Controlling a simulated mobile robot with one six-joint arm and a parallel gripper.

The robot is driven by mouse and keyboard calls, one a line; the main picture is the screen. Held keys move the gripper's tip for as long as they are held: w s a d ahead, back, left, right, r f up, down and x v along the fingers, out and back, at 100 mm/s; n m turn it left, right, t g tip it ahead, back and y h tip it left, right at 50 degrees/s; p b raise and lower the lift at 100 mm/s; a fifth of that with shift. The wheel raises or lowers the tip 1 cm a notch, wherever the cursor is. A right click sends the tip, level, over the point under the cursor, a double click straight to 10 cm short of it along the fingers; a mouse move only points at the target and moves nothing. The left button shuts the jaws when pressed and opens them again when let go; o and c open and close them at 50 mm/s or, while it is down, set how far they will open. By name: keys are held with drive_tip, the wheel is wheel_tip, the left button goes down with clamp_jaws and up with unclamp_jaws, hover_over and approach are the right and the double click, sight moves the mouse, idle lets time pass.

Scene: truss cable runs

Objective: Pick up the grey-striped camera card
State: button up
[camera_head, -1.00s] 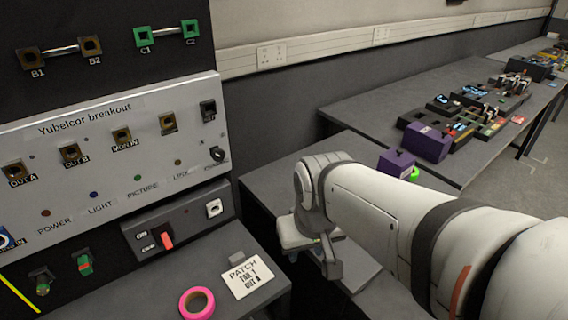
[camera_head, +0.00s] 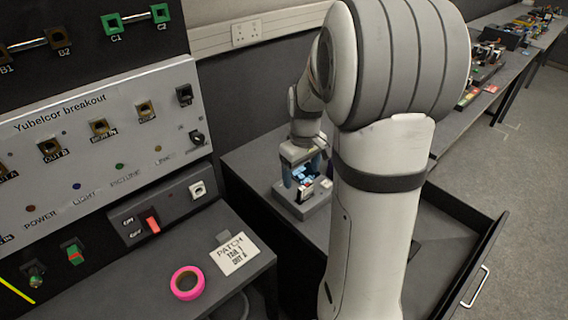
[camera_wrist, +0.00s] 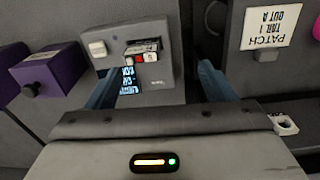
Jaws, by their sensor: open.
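A grey box-shaped device (camera_head: 302,207) stands on the dark bench, partly behind my arm in the head view. In the wrist view the device (camera_wrist: 165,74) has a dark slot in its face. A small card (camera_wrist: 143,46) with pale and dark markings sits in that slot; I cannot clearly tell that its stripes are grey. Small red and white parts and a lit blue screen are just below it. My gripper (camera_wrist: 160,80) is open and empty, its blue fingers either side of the device's near part. In the head view my gripper (camera_head: 307,172) is over the device.
A purple box (camera_wrist: 52,72) stands left of the device in the wrist view. An open drawer (camera_head: 455,250) juts out at the right. The breakout panel (camera_head: 100,140) stands at the left, with pink tape (camera_head: 187,283) and a patch label (camera_head: 234,254) on the ledge below.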

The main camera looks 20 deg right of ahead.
sight(306, 185)
drive_tip(key=shift+n, duration=0.3)
drive_tip(key=w+d+f, duration=0.2)
drive_tip(key=d+f, duration=0.1)
drive_tip(key=shift+w+d, duration=0.15)
drive_tip(key=shift+w, duration=0.05)
drive_tip(key=shift+d+f, duration=0.1)
drive_tip(key=shift+f, duration=0.2)
drive_tip(key=f, duration=0.4)
drive_tip(key=f+p, duration=0.1)
drive_tip(key=f, duration=0.2)
drive_tip(key=shift+s+a+f, duration=0.1)
drive_tip(key=shift+s+a, duration=0.05)
drive_tip(key=shift+a, duration=0.25)
drive_tip(key=c, duration=1.1)
